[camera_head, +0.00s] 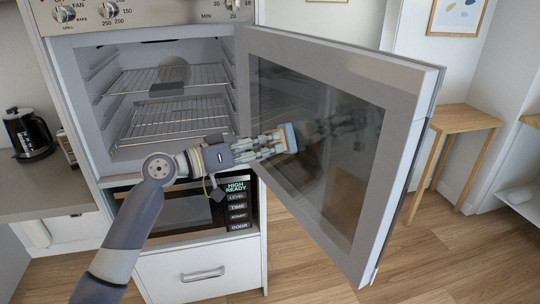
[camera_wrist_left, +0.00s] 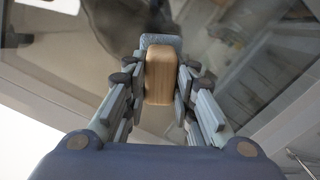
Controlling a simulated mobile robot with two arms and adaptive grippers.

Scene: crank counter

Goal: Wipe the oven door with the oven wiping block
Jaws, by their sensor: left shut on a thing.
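The oven door (camera_head: 346,72) stands wide open to the right of the oven, its inner glass facing me and reflecting my arm. My left gripper (camera_head: 282,141) is shut on the oven wiping block (camera_head: 290,137) and holds it at the left part of the glass. The left wrist view shows the block (camera_wrist_left: 160,75) with a wooden body and a grey-blue pad on its far side, between the two fingers (camera_wrist_left: 160,88). The pad faces the glass; I cannot tell whether it touches. My right gripper is not in view.
The oven cavity (camera_head: 96,120) is open, with wire racks (camera_head: 172,116) inside. A microwave (camera_head: 180,212) and a drawer (camera_head: 203,275) are below. A black kettle (camera_head: 28,134) stands on the left counter. A wooden table (camera_head: 466,117) is behind the door; floor at right is clear.

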